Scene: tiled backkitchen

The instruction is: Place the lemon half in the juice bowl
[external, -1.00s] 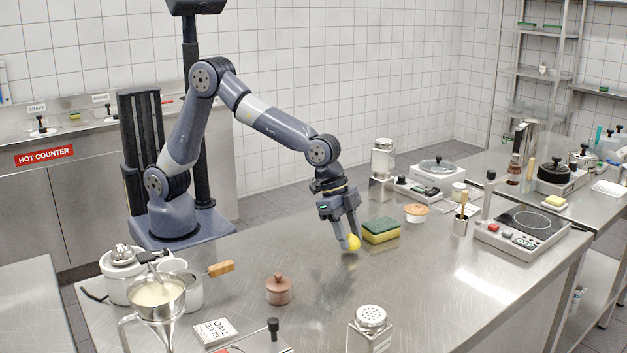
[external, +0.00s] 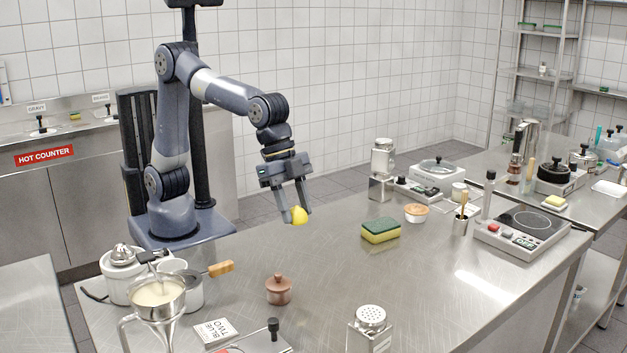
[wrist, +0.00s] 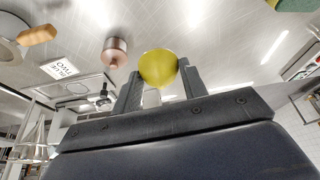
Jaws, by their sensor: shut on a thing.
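The yellow lemon half (external: 299,216) is between the fingertips of my gripper (external: 297,213), which is shut on it. The gripper holds it above the counter, left of the sponge. In the wrist view the lemon half (wrist: 158,66) sits between the two dark fingers (wrist: 158,78). No bowl is labelled as the juice bowl. A white round vessel with a domed metal top (external: 122,262) stands at the counter's left end, and I cannot tell for sure whether it is the juice bowl.
A brown lidded pot (external: 279,290) and a shaker (external: 370,322) stand nearer the front. A sponge (external: 381,230) lies to the right. The middle counter is clear.

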